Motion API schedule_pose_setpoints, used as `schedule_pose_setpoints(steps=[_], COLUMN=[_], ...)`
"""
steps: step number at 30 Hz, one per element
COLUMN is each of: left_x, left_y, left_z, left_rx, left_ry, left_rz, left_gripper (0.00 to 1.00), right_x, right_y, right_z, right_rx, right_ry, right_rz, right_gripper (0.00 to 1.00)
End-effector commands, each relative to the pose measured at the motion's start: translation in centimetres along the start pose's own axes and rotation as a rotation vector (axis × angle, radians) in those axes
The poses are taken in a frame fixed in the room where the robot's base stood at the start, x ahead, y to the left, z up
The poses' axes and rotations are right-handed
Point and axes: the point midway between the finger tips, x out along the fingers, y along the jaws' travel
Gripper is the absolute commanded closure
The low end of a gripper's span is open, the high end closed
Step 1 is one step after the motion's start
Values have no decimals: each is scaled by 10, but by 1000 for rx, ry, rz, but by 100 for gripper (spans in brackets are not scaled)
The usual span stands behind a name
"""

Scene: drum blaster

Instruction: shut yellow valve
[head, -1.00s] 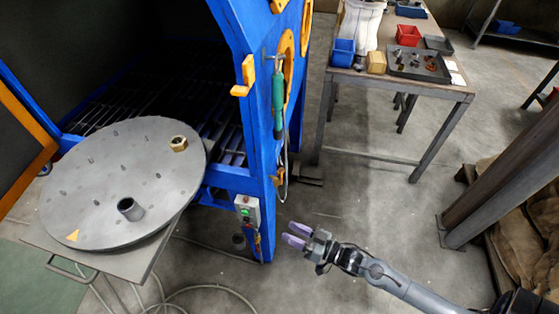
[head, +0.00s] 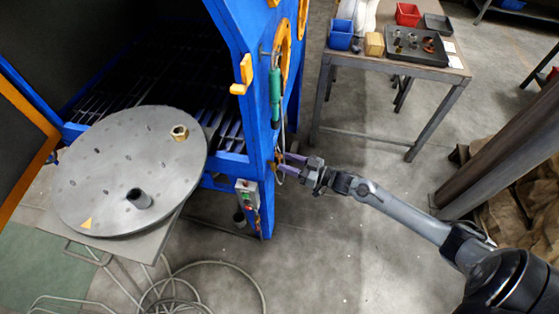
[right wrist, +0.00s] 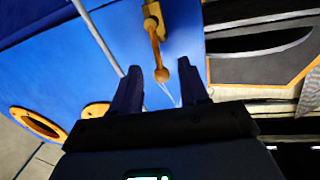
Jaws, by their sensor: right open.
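The yellow valve shows in the right wrist view as an orange lever (right wrist: 154,40) with a round knob end, mounted on a brass-coloured fitting on the blue cabinet wall. In the head view the valve (head: 277,161) is small and partly hidden beside my right gripper. My right gripper (head: 285,164) is open at the edge of the blue cabinet. In the right wrist view its two dark fingers (right wrist: 164,82) stand on either side of the knob, with gaps on both sides. I cannot tell whether the knob is fully between them in depth. My left gripper is not in view.
The blue blaster cabinet (head: 240,80) has a green-handled tool (head: 275,95) and a control box with buttons (head: 247,193). A round grey turntable (head: 110,175) stands at left. A table with trays (head: 400,70) stands behind. Hoses (head: 200,268) lie on the floor.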

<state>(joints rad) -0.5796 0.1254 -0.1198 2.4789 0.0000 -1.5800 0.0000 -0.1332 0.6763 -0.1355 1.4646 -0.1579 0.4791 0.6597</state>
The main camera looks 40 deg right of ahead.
Motion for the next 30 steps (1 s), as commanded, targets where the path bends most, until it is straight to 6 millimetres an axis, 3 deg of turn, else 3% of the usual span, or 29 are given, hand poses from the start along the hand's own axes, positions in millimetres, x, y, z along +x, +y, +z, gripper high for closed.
schedule_pose_setpoints(steps=[3,9,20,30], left_x=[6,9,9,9], left_y=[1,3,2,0], left_z=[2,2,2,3], left_rx=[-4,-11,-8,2], left_ry=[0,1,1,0], left_rz=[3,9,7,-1], left_gripper=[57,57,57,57], right_x=[17,33,38,38], right_y=[1,0,0,0], right_z=[1,1,0,0], right_rx=[-1,-1,-1,-1], right_ry=[1,-1,-1,-1], right_rz=[1,1,1,1], right_gripper=[55,55,55,100])
